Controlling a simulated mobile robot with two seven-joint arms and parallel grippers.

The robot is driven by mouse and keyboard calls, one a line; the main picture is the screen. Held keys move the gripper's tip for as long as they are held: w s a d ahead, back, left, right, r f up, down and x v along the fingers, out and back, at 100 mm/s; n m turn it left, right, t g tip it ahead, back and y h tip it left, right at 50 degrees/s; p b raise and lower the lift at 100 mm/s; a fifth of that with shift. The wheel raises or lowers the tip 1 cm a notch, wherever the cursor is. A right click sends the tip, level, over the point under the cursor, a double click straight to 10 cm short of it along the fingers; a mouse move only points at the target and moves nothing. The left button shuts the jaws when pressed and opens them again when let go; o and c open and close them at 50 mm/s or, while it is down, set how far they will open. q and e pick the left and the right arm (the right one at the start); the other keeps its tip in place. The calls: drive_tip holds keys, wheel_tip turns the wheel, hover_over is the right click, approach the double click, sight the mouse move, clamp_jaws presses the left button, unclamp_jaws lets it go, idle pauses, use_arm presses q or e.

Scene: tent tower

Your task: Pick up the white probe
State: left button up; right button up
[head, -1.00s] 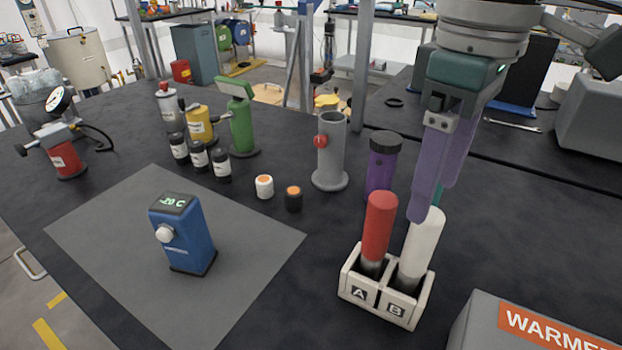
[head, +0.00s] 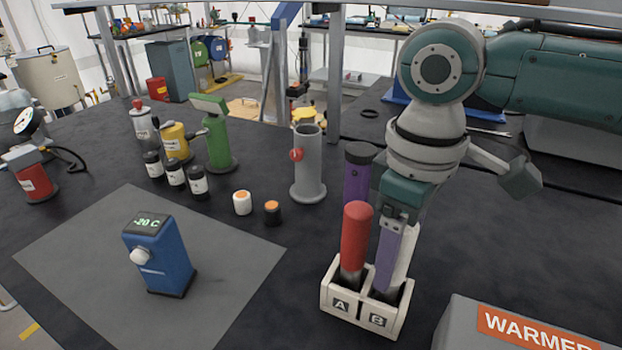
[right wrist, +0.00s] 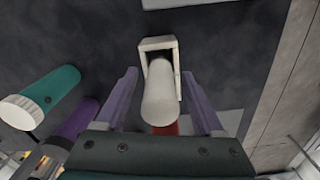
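The white probe (head: 404,258) stands in slot B of the white two-slot holder (head: 340,305), mostly hidden behind my right gripper's purple finger in the head view. The red probe (head: 355,235) stands in slot A. My right gripper (head: 388,280) points down at the white probe. In the right wrist view the white probe (right wrist: 160,95) lies between the two spread purple fingers (right wrist: 160,98), with a visible gap on each side. The right gripper is open. My left gripper is not in view.
A grey box marked WARMER (head: 470,325) stands right of the holder. A purple bottle (head: 357,180) and a grey cylinder (head: 308,165) stand behind it. A blue device reading -20 C (head: 165,262) stands on a grey mat (head: 75,270), with clear mat around it.

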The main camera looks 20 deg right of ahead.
clamp_jaws()
idle(0.3)
drive_tip(key=shift+r, duration=0.1)
